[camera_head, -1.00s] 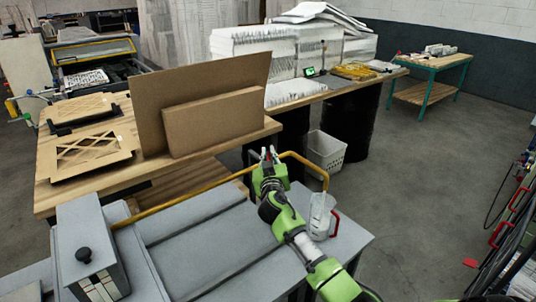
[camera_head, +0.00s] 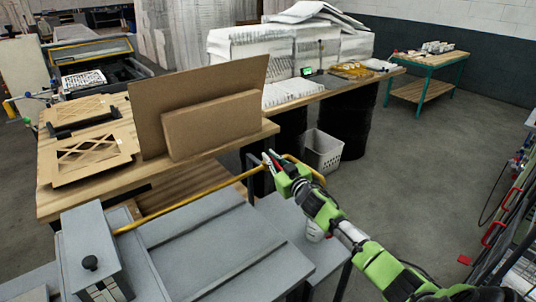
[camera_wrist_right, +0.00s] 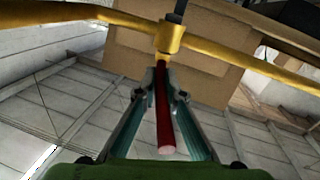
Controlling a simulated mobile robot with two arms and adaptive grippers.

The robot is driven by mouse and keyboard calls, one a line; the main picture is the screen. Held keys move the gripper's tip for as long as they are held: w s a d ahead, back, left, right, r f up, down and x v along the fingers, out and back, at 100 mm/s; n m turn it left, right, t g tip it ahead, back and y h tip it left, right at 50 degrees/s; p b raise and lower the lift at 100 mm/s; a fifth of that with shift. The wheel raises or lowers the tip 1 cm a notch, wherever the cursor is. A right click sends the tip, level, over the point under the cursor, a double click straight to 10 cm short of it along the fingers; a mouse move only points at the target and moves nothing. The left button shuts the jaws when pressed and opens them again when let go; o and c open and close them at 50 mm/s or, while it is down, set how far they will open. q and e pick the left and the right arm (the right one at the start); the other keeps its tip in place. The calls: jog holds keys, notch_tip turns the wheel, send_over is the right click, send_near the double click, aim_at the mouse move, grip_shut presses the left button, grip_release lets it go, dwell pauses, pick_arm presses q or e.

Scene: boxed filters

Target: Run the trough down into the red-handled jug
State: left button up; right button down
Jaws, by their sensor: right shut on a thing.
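The grey trough (camera_head: 190,235) fills the lower left of the head view, with flat panels on top. A yellow pipe (camera_head: 195,195) runs along its far side and bends at the right end; it also crosses the wrist view (camera_wrist_right: 110,17). A red lever (camera_wrist_right: 163,118) sticks out from a yellow fitting (camera_wrist_right: 170,38) on the pipe. My right gripper (camera_head: 268,160) is shut on this lever, one finger on each side in the wrist view (camera_wrist_right: 162,88). My left gripper is out of view.
A grey box with a black knob (camera_head: 90,262) stands at the trough's left. Behind is a wooden bench (camera_head: 60,205) with cardboard panels (camera_head: 200,85) and lattice filter frames (camera_head: 90,155). A white basket (camera_head: 322,150) stands on the floor.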

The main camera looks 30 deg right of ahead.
jog(key=shift+d+n+y, duration=0.35)
jog(key=shift+n+y, duration=0.15)
jog(key=shift+y, duration=0.2)
jog(key=shift+d+n+y, duration=0.3)
jog(key=shift+n+y, duration=0.2)
jog(key=shift+y, duration=0.2)
jog(key=shift+r, duration=0.1)
jog(key=c, duration=2.1)
grip_release()
jog(key=shift+c, duration=0.2)
jog(key=shift+d, duration=0.1)
jog(key=shift+s, duration=0.1)
jog(key=s+d, duration=0.1)
jog(key=s, duration=1.1)
jog(key=shift+f, duration=0.2)
